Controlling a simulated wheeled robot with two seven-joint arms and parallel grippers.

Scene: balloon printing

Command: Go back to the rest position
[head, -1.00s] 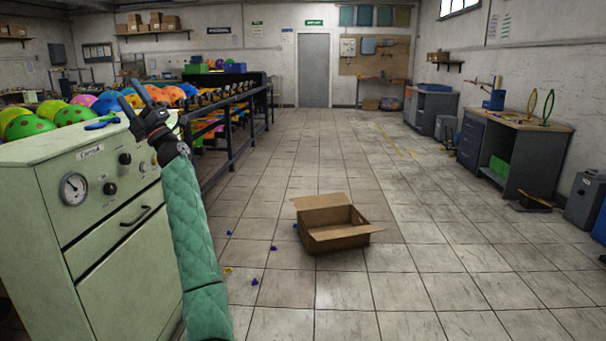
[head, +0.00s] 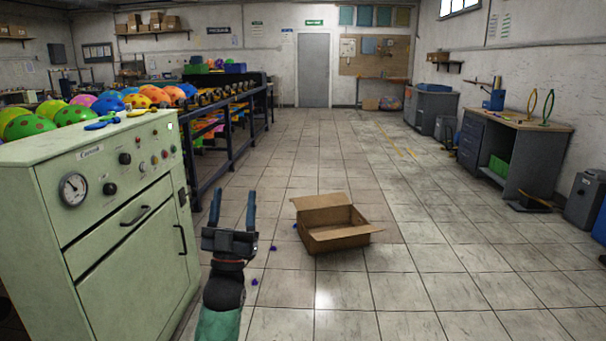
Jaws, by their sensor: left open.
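My left gripper (head: 232,210) is open and empty in the head view. Its two fingers point up and away, over the floor to the right of the green control cabinet (head: 115,245). The green sleeve of my left arm shows at the bottom edge below it. The gripper is apart from the cabinet and from the open cardboard box (head: 340,238) on the floor to its right. My right gripper is not in view.
Uninflated balloons (head: 103,122) lie on the cabinet top. Colourful balloons (head: 75,115) line the rack (head: 230,140) behind it. Small blue scraps (head: 254,282) lie on the floor near the box. A workbench (head: 515,150) stands at the right.

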